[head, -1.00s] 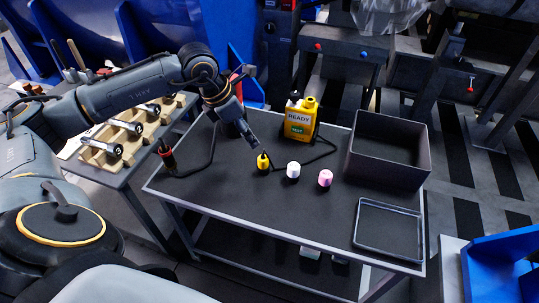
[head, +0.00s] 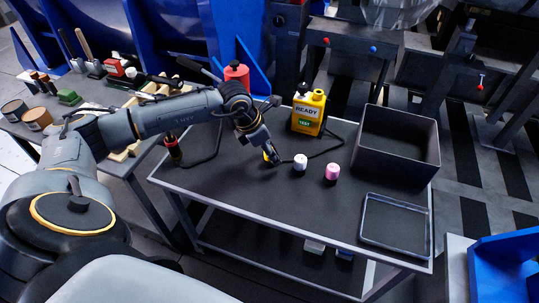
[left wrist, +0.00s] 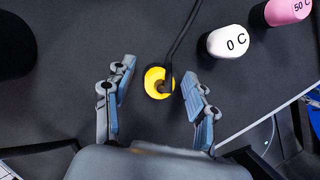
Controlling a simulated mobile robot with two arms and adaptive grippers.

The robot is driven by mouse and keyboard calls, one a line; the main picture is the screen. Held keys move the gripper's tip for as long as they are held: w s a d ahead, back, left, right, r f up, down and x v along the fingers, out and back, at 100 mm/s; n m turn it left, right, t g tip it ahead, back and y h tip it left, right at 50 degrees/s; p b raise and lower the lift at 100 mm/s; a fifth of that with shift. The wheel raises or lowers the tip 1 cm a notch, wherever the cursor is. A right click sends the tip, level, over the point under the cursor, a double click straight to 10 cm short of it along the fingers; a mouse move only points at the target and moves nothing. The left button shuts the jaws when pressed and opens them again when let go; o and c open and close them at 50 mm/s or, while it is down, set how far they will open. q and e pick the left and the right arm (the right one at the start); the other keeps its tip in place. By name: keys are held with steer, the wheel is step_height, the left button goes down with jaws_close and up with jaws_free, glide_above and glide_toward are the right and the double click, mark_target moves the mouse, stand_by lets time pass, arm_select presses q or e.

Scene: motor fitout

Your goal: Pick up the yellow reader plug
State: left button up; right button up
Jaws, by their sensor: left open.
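The yellow reader plug (head: 267,156) stands on the dark cart top, partly hidden by my left gripper (head: 274,157) in the head view. In the left wrist view the plug (left wrist: 158,82) shows as a yellow round body with a black cable at its top. My left gripper (left wrist: 158,105) is open, and the plug lies between its fingers, just ahead of the tips. I cannot tell whether a finger touches it. The yellow reader box (head: 308,112), marked READY and TEST, stands behind. My right gripper is not in view.
A white cap marked 0 C (left wrist: 228,42) and a pink one marked 50 C (left wrist: 287,10) stand right of the plug. A dark open bin (head: 397,174) and a flat tray (head: 396,248) occupy the cart's right side. The cart's front middle is clear.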

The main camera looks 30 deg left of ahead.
arm_select(q)
steer(key=c, duration=1.1)
steer(key=shift+r, duration=0.15)
steer(key=shift+c, duration=0.2)
